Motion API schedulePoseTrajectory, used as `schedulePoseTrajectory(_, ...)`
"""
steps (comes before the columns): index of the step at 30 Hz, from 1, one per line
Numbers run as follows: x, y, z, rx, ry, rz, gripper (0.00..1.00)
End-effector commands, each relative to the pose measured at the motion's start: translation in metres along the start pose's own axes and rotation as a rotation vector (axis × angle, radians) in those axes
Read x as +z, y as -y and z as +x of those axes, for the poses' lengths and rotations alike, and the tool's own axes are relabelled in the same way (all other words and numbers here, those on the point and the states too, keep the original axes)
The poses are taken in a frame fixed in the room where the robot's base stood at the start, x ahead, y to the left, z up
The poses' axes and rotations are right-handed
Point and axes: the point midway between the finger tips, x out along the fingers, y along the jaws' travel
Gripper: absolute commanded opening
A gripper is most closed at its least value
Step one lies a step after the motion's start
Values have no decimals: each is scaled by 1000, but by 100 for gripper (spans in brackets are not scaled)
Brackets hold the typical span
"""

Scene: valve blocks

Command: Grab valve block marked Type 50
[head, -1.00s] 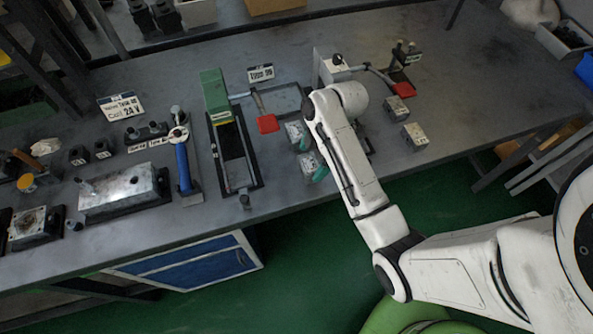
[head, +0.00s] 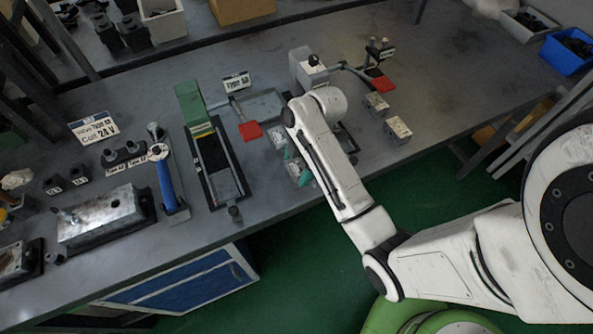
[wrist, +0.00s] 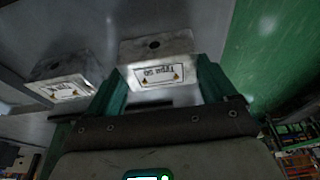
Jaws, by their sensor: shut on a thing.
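A grey metal valve block (wrist: 158,62) with a white label is between the green fingers of my gripper (wrist: 160,80) in the wrist view. The label appears upside down and seems to read Type 50. My gripper is shut on this block, one finger at each side. In the head view the block (head: 294,168) shows just left of my arm, partly hidden by the green fingers of my gripper (head: 297,165). A second similar block (wrist: 62,82) lies to the left in the wrist view, apart from the fingers. It also shows in the head view (head: 279,136).
Two more blocks (head: 376,103) (head: 398,130) sit right of my arm. The bench's front edge is close.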

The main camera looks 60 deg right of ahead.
Motion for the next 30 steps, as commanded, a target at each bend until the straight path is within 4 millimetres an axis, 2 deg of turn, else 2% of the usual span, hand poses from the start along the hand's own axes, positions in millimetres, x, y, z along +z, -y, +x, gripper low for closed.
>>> schedulePoseTrajectory(1, 0, 0, 0, 0, 0, 0, 49)
schedulePoseTrajectory(5, 0, 0, 0, 0, 0, 0, 37)
schedulePoseTrajectory(17, -2, -1, -7, 5, 0, -1, 37)
schedulePoseTrajectory(23, -9, -2, -29, 8, 0, -3, 37)
schedulePoseTrajectory(30, -25, 29, -70, 0, -1, 0, 37)
